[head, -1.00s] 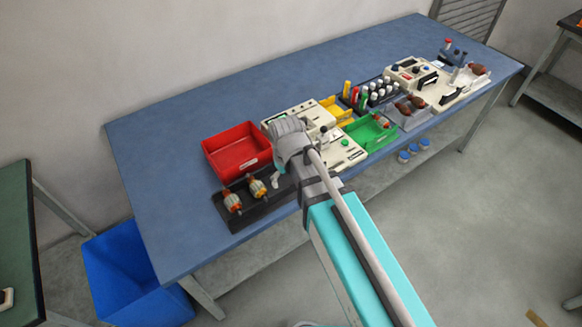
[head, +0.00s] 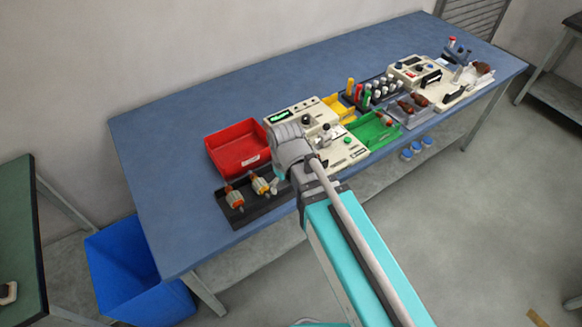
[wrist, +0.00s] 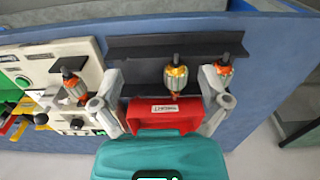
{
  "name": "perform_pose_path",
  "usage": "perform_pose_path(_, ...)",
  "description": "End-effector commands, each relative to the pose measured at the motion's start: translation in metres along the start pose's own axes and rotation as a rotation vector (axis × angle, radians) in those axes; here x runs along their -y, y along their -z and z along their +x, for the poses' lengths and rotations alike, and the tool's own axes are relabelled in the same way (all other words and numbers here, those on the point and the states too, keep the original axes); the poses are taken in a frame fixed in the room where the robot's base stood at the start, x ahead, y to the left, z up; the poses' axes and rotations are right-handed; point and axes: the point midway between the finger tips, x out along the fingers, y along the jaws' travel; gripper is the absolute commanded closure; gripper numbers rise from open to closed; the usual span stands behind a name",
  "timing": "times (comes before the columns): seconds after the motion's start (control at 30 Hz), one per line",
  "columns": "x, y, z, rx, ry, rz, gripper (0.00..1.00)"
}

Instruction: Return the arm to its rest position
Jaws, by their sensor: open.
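My gripper (head: 277,182) hangs over the front of the blue table, near the right end of the black tray (head: 232,218). In the wrist view my gripper (wrist: 160,78) has its two fingers spread wide, with nothing held between them. Two armatures stand in the black tray, a left one (head: 235,199) and a right one (head: 260,185). They also show in the wrist view, one between the fingers (wrist: 176,80) and one beside the right finger (wrist: 223,68). A third armature (wrist: 75,88) sits at the cream machine, left of the left finger.
A red bin (head: 232,137) stands behind the tray. The cream machine (head: 347,152), a green bin (head: 371,133) and other equipment line the table to the right. A blue bin (head: 130,270) stands on the floor. The table's left end (head: 150,170) is clear.

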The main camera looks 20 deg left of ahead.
Motion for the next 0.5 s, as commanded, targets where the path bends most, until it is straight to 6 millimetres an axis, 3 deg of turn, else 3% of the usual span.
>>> perform_pose_path(0.3, -0.003, -0.001, 0.0, 0.0, 0.0, 0.006, 0.05)
perform_pose_path(0.5, -0.021, -0.008, 0.0, 0.0, 0.0, 0.053, 0.05)
